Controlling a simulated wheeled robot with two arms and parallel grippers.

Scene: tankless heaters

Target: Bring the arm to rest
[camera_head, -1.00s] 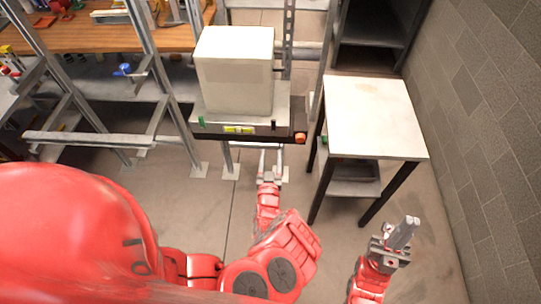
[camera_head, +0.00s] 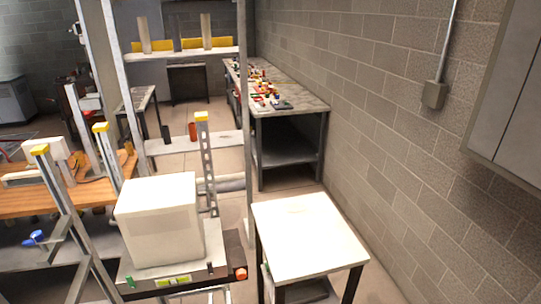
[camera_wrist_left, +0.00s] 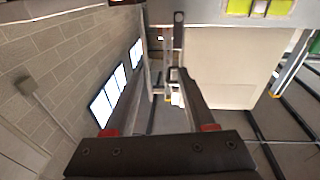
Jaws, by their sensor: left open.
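My left gripper (camera_wrist_left: 158,78) is open and empty in the left wrist view, its two dark fingers spread apart. In the head view only what look like its pale fingertips (camera_head: 219,294) show at the bottom edge, just below the front of the stand with the white box. The rest of my left arm is out of the head view. My right gripper is in neither view.
A white box (camera_head: 158,222) sits on a dark stand (camera_head: 226,262) with an orange knob. A white-topped table (camera_head: 305,235) stands right of it. Grey metal posts rise at left; a block wall (camera_head: 400,130) closes the right side.

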